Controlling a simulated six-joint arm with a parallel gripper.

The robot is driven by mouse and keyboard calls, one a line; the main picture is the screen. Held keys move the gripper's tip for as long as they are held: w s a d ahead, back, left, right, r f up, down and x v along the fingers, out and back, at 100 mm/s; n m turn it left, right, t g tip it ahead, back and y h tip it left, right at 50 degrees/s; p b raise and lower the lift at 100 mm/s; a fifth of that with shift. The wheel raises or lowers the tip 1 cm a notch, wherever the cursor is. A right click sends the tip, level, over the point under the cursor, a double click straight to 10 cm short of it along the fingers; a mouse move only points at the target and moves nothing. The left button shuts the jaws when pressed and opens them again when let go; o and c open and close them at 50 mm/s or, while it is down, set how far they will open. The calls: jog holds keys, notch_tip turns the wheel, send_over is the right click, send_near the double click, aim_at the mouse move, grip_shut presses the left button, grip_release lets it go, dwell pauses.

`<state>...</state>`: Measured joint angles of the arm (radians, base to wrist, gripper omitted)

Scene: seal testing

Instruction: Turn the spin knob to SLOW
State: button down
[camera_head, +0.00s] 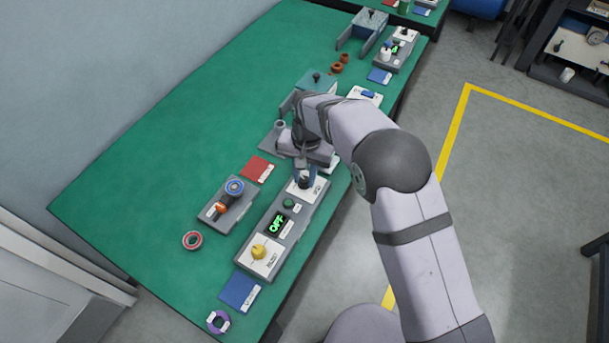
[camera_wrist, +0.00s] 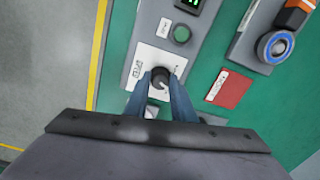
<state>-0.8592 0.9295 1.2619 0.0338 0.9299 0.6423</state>
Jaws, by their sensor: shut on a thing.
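A long grey control box (camera_head: 275,228) lies near the bench's right edge. A black knob (camera_wrist: 160,77) sits on the white plate (camera_wrist: 143,61) at its far end; the knob also shows in the head view (camera_head: 304,183). My gripper (camera_wrist: 160,80) points down at this plate, with its blue fingers on either side of the knob, shut on it. In the head view my gripper (camera_head: 304,177) partly covers the plate. The plate's lettering is too small to read surely. The box's display (camera_head: 277,225) shows green OFF.
A green button (camera_head: 288,203) and a yellow knob (camera_head: 259,251) are on the same box. A small grey unit with a blue-ringed part (camera_head: 235,187) and a red card (camera_head: 258,169) lie to the left. The green bench (camera_head: 140,185) is clear further left.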

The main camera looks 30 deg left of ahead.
aim_at(305, 178)
jog(key=n, duration=0.6)
jog(key=shift+n, duration=0.3)
jog(key=n, duration=0.6)
jog(key=shift+w+b, duration=0.1)
jog(key=shift+b, duration=0.2)
jog(key=shift+r, duration=0.1)
jog(key=c, duration=1.5)
grip_release()
jog(key=shift+w+r+b, duration=0.1)
jog(key=shift+r+b, duration=0.85)
jog(key=shift+r, duration=2.7)
